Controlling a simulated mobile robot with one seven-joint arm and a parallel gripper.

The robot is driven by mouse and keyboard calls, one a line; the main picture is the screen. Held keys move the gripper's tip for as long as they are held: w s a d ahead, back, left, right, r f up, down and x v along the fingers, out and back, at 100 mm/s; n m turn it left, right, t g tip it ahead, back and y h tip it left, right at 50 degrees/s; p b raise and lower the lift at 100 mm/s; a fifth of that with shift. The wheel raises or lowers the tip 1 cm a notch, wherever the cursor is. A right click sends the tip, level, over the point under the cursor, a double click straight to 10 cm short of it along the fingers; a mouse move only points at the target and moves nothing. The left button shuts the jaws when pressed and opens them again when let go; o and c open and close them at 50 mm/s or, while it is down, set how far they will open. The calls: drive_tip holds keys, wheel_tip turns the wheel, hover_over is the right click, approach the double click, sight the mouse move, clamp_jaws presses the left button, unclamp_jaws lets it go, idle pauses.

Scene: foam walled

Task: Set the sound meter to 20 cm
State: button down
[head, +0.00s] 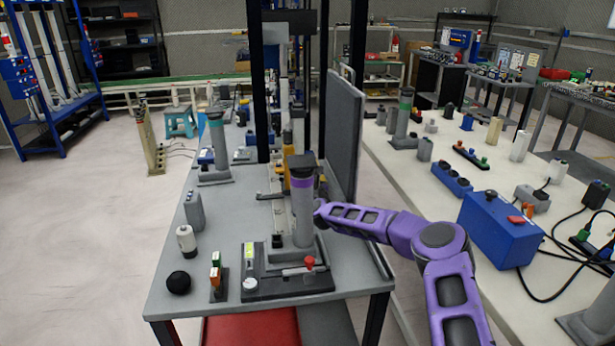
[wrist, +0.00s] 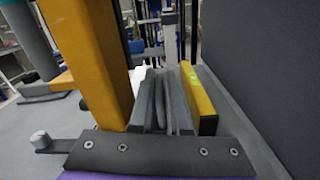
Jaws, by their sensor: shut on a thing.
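A yellow unit that looks like the sound meter (head: 288,137) stands behind the grey column with a purple band (head: 303,212), which partly hides it. In the wrist view a tall yellow body (wrist: 92,62) fills the left, and a lower yellow block with a green spot (wrist: 203,104) is at the right. My gripper (wrist: 167,98) shows between them as thin grey fingers close together, shut on a narrow grey part that seems to belong to the meter. In the head view my purple arm reaches in from the right and its end is hidden behind the column. I cannot read any scale.
A dark upright panel (head: 344,135) stands close right. A blue box (head: 500,230) is on the right-hand table.

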drive_tip(key=shift+a, duration=0.2)
drive_tip(key=c, duration=0.9)
unclamp_jaws()
drive_tip(key=shift+d, duration=0.1)
wheel_tip(320, 180, up, 10)
drive_tip(key=shift+p, duration=0.5)
